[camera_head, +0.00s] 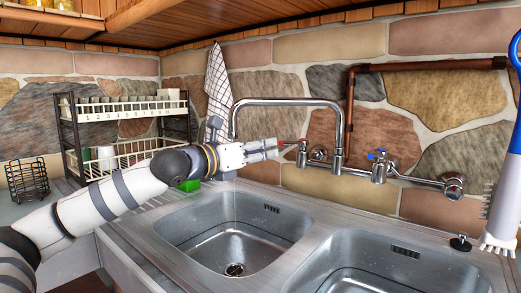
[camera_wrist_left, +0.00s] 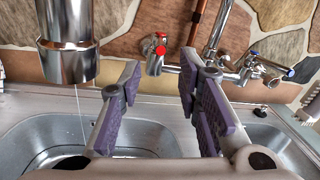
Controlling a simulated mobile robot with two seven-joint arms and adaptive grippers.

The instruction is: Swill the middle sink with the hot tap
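The hot tap with a red-marked handle (camera_head: 302,152) is on the wall mixer; it also shows in the left wrist view (camera_wrist_left: 154,54). My left gripper (camera_head: 276,147) is just left of it. In the wrist view its fingers (camera_wrist_left: 160,82) are apart and empty, with the red handle beyond the gap; I see no clear contact. The chrome spout (camera_head: 285,102) ends above the left visible basin (camera_head: 190,233), its tip partly hidden by my arm. A thin pale line like a water stream (camera_wrist_left: 80,107) drops from the spout (camera_wrist_left: 68,65). My right gripper is out of view.
The blue-marked tap (camera_head: 379,165) is right of the spout. A second basin (camera_head: 335,262) lies at right. A dish rack (camera_head: 68,140) and a wire basket (camera_head: 27,180) stand left. A towel (camera_head: 217,95) hangs behind; a blue-handled brush (camera_head: 502,205) is far right.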

